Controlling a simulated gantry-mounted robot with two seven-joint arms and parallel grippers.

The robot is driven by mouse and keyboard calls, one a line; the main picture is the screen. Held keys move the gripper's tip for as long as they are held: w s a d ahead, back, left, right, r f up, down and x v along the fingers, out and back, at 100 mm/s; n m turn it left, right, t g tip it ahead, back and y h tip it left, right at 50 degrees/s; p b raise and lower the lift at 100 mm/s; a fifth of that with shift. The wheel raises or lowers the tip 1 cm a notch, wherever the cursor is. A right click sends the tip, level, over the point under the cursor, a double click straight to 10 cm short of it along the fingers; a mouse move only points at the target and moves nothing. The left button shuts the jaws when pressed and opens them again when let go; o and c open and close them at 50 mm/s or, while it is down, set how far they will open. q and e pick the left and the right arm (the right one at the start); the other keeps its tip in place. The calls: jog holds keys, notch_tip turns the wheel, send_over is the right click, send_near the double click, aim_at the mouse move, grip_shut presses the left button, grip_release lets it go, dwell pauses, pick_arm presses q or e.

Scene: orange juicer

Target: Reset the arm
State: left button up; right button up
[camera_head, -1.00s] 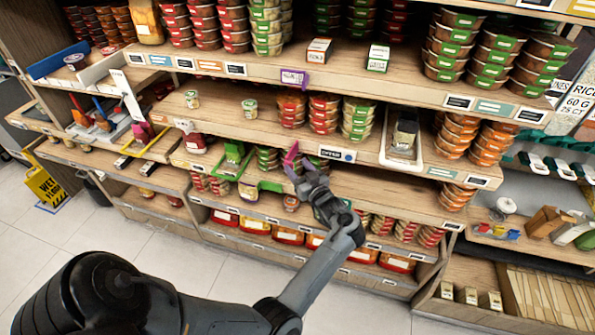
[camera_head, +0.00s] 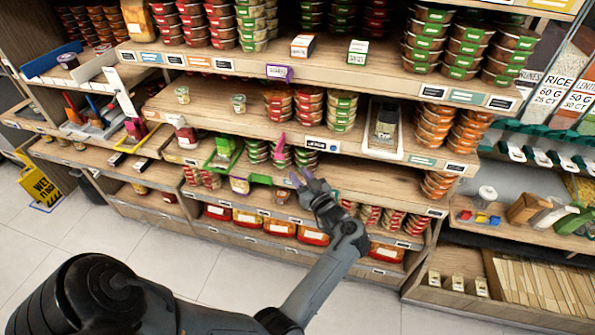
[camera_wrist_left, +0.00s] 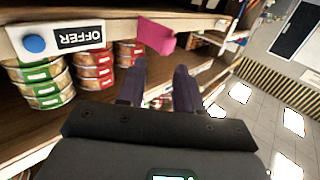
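My left gripper (camera_head: 302,178) reaches in from the lower left, in front of the shelf edge. In the left wrist view its two fingers (camera_wrist_left: 160,88) stand apart with nothing between them, so it is open and empty. A pink tag (camera_head: 279,143) sticks out from the shelf edge just above the gripper. The tag also shows in the left wrist view (camera_wrist_left: 155,35), beyond the fingertips and apart from them. My right gripper is not in view.
Stacked food tubs (camera_head: 340,110) fill the shelves close to the gripper. A white tray (camera_head: 383,130) sits on the middle shelf, and a green tray (camera_head: 222,155) lies left of the tag. The tiled floor (camera_head: 120,235) in front is clear.

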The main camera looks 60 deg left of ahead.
pick_arm(q)
jog(key=shift+s+d, duration=0.15)
jog(key=shift+d, duration=0.8)
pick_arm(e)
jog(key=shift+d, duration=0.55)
pick_arm(q)
jog(key=shift+a, duration=0.15)
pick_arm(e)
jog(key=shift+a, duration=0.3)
